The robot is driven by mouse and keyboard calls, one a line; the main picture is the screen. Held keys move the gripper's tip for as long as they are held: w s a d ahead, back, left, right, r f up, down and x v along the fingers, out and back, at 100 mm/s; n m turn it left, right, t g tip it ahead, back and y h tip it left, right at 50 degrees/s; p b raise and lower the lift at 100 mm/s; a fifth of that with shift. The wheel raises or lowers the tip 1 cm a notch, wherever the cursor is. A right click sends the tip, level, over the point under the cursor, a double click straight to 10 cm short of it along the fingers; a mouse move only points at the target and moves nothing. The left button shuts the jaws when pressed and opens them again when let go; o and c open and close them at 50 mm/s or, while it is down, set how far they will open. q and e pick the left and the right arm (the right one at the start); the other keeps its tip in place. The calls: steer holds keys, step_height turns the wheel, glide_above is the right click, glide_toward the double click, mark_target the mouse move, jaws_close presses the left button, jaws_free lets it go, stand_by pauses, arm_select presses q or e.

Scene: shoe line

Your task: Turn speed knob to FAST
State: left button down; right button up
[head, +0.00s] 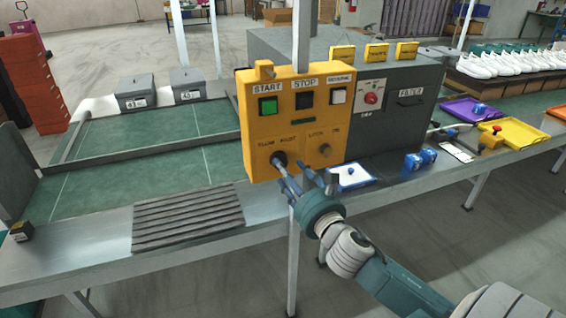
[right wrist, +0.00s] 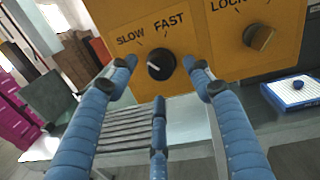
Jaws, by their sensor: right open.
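The speed knob (head: 279,159) is a round black dial low on the left of the yellow control box (head: 262,135). In the right wrist view the knob (right wrist: 161,65) sits below the printed words SLOW and FAST, with a pale pointer mark on its left part. I cannot tell exactly which word the mark points to. My right gripper (head: 303,182) is open in front of the box, just below and right of the knob. In the right wrist view its blue fingers spread around the knob's place, with no clear contact. My left gripper is not in view.
A LOCK knob (right wrist: 259,37) sits right of the speed knob. Green START (head: 268,106) and black STOP (head: 305,100) buttons are above. A white tray with a blue item (head: 351,174) and blue cylinders (head: 420,159) lie to the right. The left belt (head: 130,140) is clear.

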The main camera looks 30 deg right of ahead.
steer(key=shift+w+d, duration=0.15)
steer(key=shift+w, duration=0.85)
steer(key=shift+w+d, duration=0.15)
steer(key=shift+w, duration=0.8)
steer(key=c, duration=1.1)
steer(key=shift+c, duration=0.2)
